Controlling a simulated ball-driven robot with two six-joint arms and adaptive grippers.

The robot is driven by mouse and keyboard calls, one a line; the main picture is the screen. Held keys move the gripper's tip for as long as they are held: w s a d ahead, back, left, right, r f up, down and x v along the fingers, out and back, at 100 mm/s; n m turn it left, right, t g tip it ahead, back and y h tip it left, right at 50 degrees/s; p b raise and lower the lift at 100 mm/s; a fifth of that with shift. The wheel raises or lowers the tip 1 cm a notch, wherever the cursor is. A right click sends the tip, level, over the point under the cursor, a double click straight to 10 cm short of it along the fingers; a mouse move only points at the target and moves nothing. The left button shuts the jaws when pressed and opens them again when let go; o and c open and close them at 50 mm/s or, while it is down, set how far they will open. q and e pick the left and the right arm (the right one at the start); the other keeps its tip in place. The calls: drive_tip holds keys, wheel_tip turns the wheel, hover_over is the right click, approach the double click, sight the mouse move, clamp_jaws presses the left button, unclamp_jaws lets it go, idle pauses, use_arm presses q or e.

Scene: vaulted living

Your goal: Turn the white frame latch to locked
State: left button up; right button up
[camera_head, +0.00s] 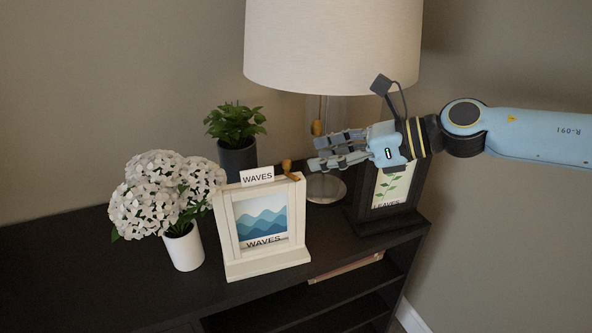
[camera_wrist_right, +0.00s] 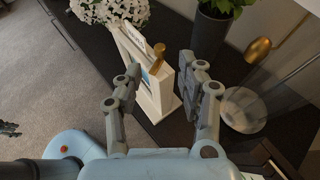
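The white frame (camera_head: 229,227) stands upright on the dark shelf top, with a blue wave picture and a WAVES card on top. Its brass latch (camera_head: 288,166) is at the frame's top right corner. In the right wrist view the latch (camera_wrist_right: 157,54) shows on the frame's top, between the finger lines. My right gripper (camera_head: 313,152) is open and empty, just right of the latch and apart from it. Its two spread fingers (camera_wrist_right: 160,66) also show in the right wrist view. A small dark part at that view's left edge may be my left gripper; its state is unclear.
A white-flower pot (camera_head: 184,248) stands left of the frame, a dark plant pot (camera_head: 237,157) behind it. A lamp with a large shade (camera_head: 333,45) and glass base is behind my gripper. A dark LEAVES frame (camera_head: 424,190) stands right, below my right wrist.

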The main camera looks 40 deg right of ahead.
sight(296, 177)
drive_tip(key=shift+x, duration=3)
drive_tip(key=shift+c, duration=0.3)
clamp_jaws()
